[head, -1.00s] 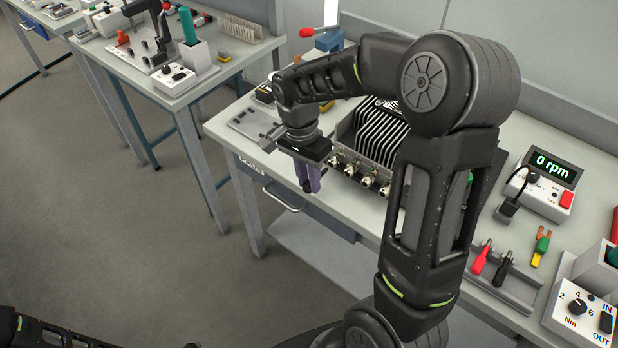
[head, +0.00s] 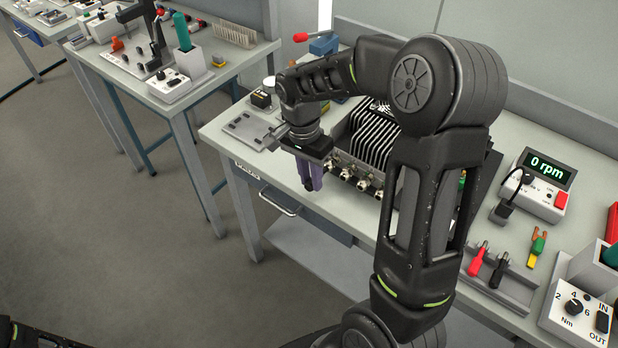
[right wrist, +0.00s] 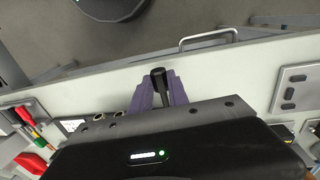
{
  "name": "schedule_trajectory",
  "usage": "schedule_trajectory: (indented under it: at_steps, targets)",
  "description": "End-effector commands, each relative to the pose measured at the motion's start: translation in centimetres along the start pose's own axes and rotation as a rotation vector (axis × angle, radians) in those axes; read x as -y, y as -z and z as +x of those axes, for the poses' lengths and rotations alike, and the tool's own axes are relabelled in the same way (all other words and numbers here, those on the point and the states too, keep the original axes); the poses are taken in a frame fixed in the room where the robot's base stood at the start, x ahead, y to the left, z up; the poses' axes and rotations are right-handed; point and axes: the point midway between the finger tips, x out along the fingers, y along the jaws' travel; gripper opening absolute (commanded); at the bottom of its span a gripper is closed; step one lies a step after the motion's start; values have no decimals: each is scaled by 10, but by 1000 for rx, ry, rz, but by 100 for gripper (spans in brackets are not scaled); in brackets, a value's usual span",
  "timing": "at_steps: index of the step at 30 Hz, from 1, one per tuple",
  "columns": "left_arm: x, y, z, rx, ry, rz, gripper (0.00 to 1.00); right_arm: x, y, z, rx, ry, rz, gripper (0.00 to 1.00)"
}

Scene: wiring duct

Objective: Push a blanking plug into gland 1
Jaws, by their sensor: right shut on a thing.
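My right gripper (head: 312,178) has purple fingers and hangs over the bench's front edge, just left of the row of glands. In the right wrist view its fingers (right wrist: 160,92) are shut on a short black blanking plug (right wrist: 158,82), whose rounded end shows between them. The metal glands (head: 362,182) stick out from the front of a grey box with black and white slats (head: 374,138). The plug is apart from these visible glands. Which one is gland 1 cannot be told. My left gripper is out of view.
A slotted grey plate (head: 246,130) lies left of the box. A drawer handle (head: 279,204) is below the bench edge. Red and black connectors (head: 478,258) in a rack and an rpm display (head: 543,168) stand to the right. My right arm hides part of the bench.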

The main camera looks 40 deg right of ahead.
Motion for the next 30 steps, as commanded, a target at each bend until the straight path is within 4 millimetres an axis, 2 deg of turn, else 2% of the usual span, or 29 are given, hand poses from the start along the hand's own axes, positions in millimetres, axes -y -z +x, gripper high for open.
schedule_trajectory:
  at_steps: [30]
  targets:
    - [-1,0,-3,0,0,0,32,0,26,0,0,0,0,0]
